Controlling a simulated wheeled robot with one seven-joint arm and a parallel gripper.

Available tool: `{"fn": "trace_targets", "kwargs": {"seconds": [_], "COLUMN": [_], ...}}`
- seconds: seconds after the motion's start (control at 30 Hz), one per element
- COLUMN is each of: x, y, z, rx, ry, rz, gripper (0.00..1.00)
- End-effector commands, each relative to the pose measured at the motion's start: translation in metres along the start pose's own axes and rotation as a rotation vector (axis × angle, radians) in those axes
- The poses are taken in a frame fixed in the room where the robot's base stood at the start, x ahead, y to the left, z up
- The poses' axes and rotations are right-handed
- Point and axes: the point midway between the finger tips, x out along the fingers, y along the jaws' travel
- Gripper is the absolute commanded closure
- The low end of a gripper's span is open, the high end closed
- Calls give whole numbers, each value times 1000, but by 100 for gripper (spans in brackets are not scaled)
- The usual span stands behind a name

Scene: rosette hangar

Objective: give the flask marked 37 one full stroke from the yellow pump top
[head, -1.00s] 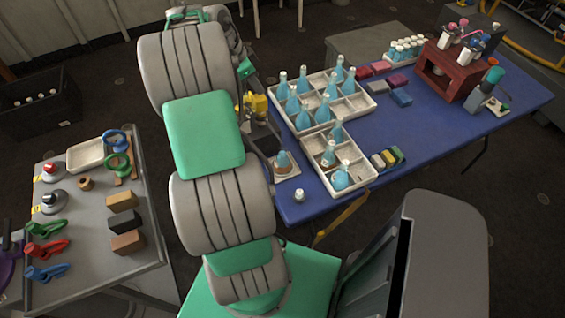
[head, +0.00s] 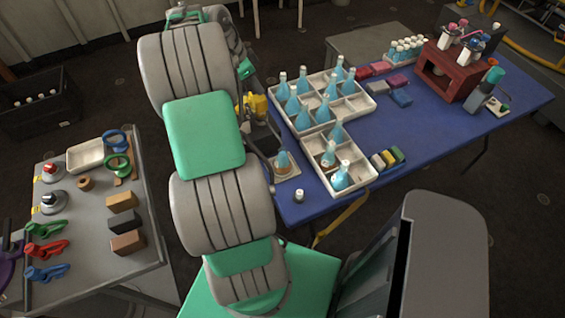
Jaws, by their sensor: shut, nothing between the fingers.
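A yellow part (head: 255,104), which looks like the yellow pump top, shows at the left edge of the blue table, partly covered by my arm. A dark frame is below it. A flask with a pale top and brownish lower part (head: 283,162) stands upright on a small pale square base (head: 292,172) just below that frame. No number can be read on it. My gripper is at the end of my wrist, close to the yellow part. It is shut and empty, mostly hidden behind my arm. I cannot tell whether it touches the yellow top.
A white divided crate (head: 368,178) holds several blue flasks on the blue table (head: 420,130). A red-brown stand (head: 452,73) with pink and blue tops is at the back right. A small white-topped item (head: 299,195) is near the front edge. A grey cart (head: 85,215) stands left.

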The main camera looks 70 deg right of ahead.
Motion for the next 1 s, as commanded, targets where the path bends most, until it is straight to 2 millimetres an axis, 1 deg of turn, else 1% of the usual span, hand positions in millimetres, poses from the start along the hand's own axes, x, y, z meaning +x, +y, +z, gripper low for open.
{"fn": "trace_targets", "kwargs": {"seconds": [0.47,1.0], "x": [0,15], "y": [0,0], "z": [0,6], "rx": [0,0], "ry": [0,0], "rz": [0,0], "gripper": [100,100]}}
